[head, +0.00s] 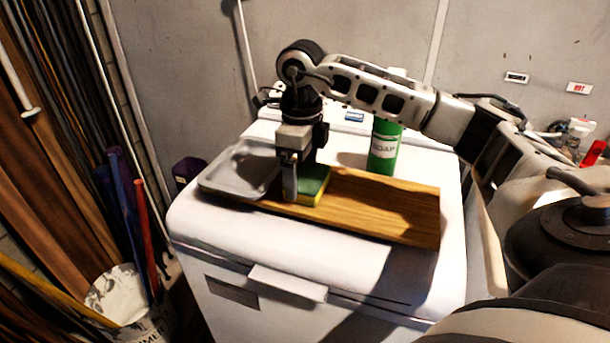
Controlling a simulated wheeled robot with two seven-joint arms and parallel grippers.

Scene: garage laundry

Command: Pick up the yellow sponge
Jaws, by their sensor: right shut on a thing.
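The sponge (317,184), with a green top and a yellow lower side, is on the wooden board (392,206) on top of the white machine. My right gripper (292,190) points straight down and is shut on the sponge at its left part. The gripper's fingers hide part of the sponge. I cannot tell whether the sponge touches the board or is just above it. My left gripper is not in view.
A grey tray (222,183) lies on the board's left end, close to my right gripper. A green soap bottle (384,148) stands behind the board. The white machine's top (345,262) is clear in front. A bucket (122,295) stands on the floor at left.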

